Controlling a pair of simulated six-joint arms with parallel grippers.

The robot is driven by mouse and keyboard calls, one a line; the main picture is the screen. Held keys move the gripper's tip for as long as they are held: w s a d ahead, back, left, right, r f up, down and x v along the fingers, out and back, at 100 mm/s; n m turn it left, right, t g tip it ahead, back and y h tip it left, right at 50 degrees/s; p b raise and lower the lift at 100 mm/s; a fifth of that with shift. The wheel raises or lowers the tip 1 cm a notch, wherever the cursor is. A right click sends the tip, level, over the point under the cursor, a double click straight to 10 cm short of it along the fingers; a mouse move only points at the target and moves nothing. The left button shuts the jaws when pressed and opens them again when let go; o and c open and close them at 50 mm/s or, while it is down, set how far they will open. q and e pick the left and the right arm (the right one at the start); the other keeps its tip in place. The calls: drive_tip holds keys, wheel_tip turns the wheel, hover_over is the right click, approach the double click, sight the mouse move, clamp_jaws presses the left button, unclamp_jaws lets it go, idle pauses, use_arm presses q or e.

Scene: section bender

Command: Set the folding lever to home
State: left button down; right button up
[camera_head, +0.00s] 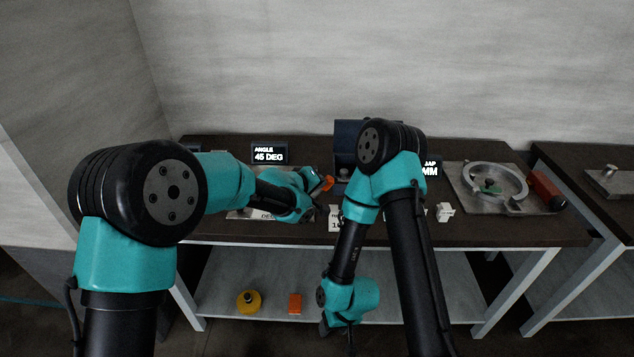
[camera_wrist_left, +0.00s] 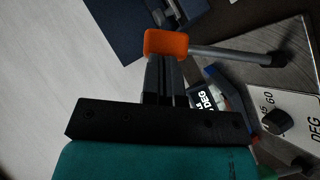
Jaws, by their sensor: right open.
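The folding lever shows in the left wrist view as an orange grip (camera_wrist_left: 166,43) on a grey rod (camera_wrist_left: 225,54), which runs right to a dark round end. In the head view its orange grip (camera_head: 327,183) is at mid-bench, beside my left gripper (camera_head: 312,190). In the left wrist view my left gripper's dark fingers (camera_wrist_left: 163,75) reach up to the orange grip and their tips meet it or lie behind it; whether they are closed on it is hidden. My right gripper (camera_head: 337,332) hangs low in front of the bench, open and away from the lever.
A display (camera_head: 269,153) reads "ANGLE 45 DEG". A dark blue machine part (camera_head: 347,135) stands behind my right arm. A ring fixture (camera_head: 490,185) and a red-orange block (camera_head: 545,188) are at right. A yellow container (camera_head: 249,301) and an orange block (camera_head: 295,302) rest on the lower shelf.

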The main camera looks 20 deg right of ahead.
use_arm(q)
drive_tip(key=shift+s+f, duration=0.1)
drive_tip(key=shift+f, duration=0.1)
drive_tip(key=v, duration=1)
drive_tip(key=shift+w+a, duration=0.15)
drive_tip(key=shift+w, duration=0.05)
drive_tip(key=s+a+f+n+y, duration=0.25)
drive_tip(key=a+f+y, duration=0.25)
drive_tip(key=a+f, duration=1.9)
drive_tip(key=s+a+f+g+y, duration=0.1)
drive_tip(key=s+a+f+g, duration=0.1)
drive_tip(key=s+a+f, duration=0.3)
drive_tip(key=s+a+f+g+y, duration=0.1)
drive_tip(key=s+a+f, duration=0.5)
drive_tip(key=s+a, duration=0.8)
drive_tip(key=shift+s+a+f+g+y, duration=0.2)
drive_tip(key=shift+s+a+g+y, duration=0.1)
drive_tip(key=shift+s+g, duration=0.65)
